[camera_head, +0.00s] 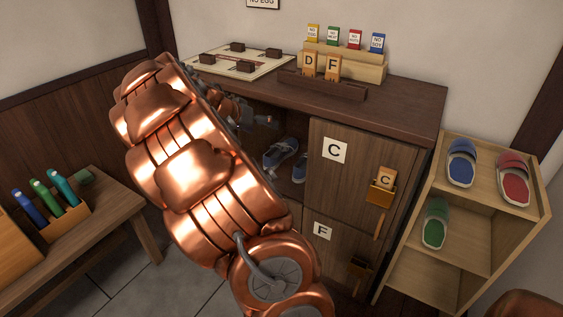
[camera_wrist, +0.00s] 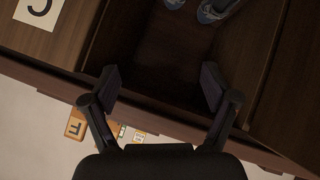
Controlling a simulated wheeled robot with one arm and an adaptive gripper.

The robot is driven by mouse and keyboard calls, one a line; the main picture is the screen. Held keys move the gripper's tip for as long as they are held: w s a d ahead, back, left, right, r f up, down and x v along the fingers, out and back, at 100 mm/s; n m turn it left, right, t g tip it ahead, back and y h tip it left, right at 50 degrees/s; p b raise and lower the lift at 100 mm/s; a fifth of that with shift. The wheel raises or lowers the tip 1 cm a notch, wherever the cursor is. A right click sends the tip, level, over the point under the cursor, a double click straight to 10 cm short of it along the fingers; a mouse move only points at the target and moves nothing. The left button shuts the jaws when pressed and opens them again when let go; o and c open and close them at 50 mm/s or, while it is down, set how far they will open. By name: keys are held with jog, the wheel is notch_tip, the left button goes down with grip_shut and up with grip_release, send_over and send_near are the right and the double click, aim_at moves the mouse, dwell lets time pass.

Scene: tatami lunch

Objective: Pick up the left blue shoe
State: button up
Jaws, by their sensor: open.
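A pair of blue shoes stands inside an open compartment of the dark wooden cabinet (camera_head: 407,98). The left blue shoe (camera_head: 279,153) shows in the head view, partly behind my arm; the right one (camera_head: 300,169) is beside it. In the wrist view, which is turned around, the left shoe (camera_wrist: 212,12) appears on the right and the other shoe (camera_wrist: 174,4) on the left, both cut off by the top edge. My gripper (camera_wrist: 160,84) is open and empty at the compartment's mouth, apart from the shoes. In the head view my arm hides much of it.
A closed door marked C (camera_head: 334,150) borders the compartment on the right. The cabinet top holds a board (camera_head: 240,62) and a card rack (camera_head: 345,66). A slipper shelf (camera_head: 460,255) stands right, a bench (camera_head: 120,212) left. The compartment floor before the shoes looks clear.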

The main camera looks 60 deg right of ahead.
jog(key=w+d+f+m+h+b, duration=0.2)
jog(key=w+d+f+b, duration=0.3)
jog(key=d+f, duration=0.6)
jog(key=t+b, duration=0.2)
jog(key=b, duration=0.2)
send_near(275, 148)
jog(key=shift+m, duration=0.4)
jog(key=x, duration=0.4)
jog(key=shift+s+d+f, duration=0.1)
jog(key=shift+s+d, duration=0.15)
jog(key=shift+d, duration=0.1)
jog(key=shift+t, duration=0.3)
jog(key=shift+x, duration=3.95)
jog(key=shift+c, duration=0.4)
jog(key=c, duration=1.4)
jog(key=shift+c, duration=0.2)
